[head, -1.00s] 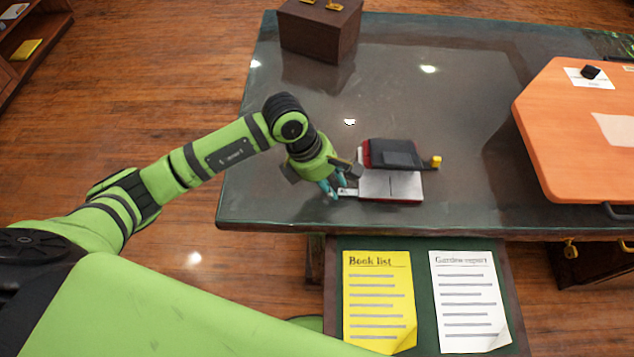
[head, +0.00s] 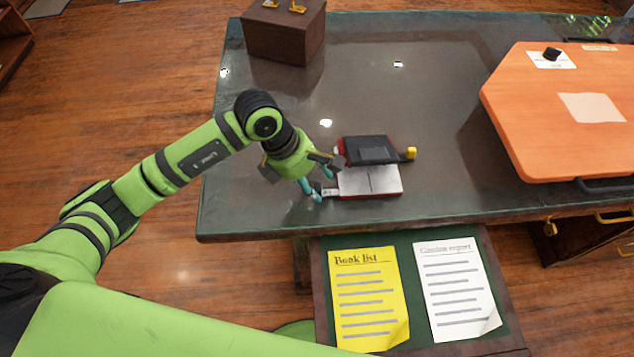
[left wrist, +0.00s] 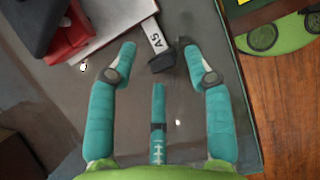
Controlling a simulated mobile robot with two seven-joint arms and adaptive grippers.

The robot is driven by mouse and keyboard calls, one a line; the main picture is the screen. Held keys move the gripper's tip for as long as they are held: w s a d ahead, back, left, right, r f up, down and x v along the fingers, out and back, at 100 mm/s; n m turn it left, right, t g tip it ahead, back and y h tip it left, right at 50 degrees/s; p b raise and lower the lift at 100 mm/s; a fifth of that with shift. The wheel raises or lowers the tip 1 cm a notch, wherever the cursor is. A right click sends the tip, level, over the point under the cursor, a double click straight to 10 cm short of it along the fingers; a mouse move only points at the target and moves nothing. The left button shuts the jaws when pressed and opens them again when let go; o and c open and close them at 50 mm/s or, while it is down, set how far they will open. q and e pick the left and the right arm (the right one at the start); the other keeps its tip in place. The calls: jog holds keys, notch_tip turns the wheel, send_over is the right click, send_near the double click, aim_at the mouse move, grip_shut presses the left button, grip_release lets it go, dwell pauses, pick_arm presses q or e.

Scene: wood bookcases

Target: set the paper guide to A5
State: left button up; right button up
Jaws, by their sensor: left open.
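A hole punch (head: 370,180) with a black lever, red body and pale base plate sits near the front edge of the grey desk. Its paper guide (head: 329,191) sticks out of the left side. In the left wrist view the guide is a pale strip (left wrist: 154,34) marked A5 with a black end piece (left wrist: 161,63). My left gripper (head: 312,193) is open at the left of the punch. In the left wrist view its teal fingers (left wrist: 158,62) stand on either side of the guide's end, with visible gaps. My right gripper is out of view.
A yellow "Book list" sheet (head: 368,295) and a white report sheet (head: 455,285) lie on a green surface below the desk edge. An orange board (head: 530,130) lies at the right, a brown box (head: 285,35) at the back left. The desk (head: 440,70) behind the punch is clear.

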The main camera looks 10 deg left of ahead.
pick_arm(q)
jog(key=v, duration=0.9)
jog(key=shift+r, duration=0.4)
